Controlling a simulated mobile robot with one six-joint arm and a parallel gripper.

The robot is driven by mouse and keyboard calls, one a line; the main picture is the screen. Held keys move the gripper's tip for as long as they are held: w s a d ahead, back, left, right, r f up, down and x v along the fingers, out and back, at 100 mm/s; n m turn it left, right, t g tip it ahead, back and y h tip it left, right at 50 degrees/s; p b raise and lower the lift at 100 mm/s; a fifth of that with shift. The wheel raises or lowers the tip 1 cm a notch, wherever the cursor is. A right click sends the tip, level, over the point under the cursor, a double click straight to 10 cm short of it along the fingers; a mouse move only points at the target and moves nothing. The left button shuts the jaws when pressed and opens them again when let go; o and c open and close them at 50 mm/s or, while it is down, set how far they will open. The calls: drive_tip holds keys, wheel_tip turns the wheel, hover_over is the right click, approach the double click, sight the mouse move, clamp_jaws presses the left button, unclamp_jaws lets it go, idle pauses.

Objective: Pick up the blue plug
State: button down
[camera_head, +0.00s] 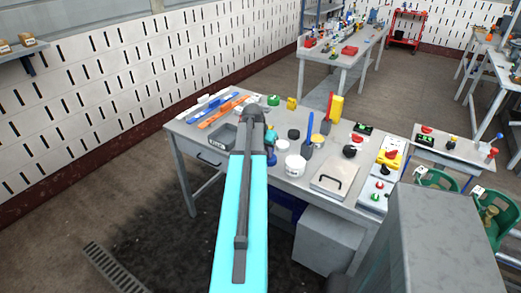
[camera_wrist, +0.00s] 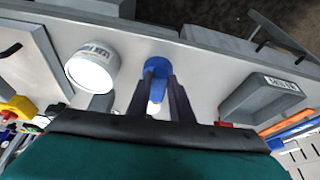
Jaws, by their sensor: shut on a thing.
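The blue plug (camera_wrist: 157,66) shows in the upper middle of the wrist view, at the tips of my gripper (camera_wrist: 158,82). The two dark fingers are shut on it, one on each side. A pale yellowish bit shows between the fingers below the blue part. Its lower end is hidden, so I cannot tell whether it still touches the grey workbench (camera_head: 262,181).
A white tub (camera_wrist: 92,68) stands left of the plug in the wrist view, and a grey bin (camera_wrist: 268,96) lies to the right. In the head view, a grey plate with a handle (camera_head: 342,180) and a yellow-and-red item (camera_head: 335,107) occupy the bench's right side.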

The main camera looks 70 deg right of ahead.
drive_tip(key=shift+s+a+r+b, duration=0.2)
drive_tip(key=shift+s+a+b, duration=0.2)
drive_tip(key=shift+s+a, duration=1.05)
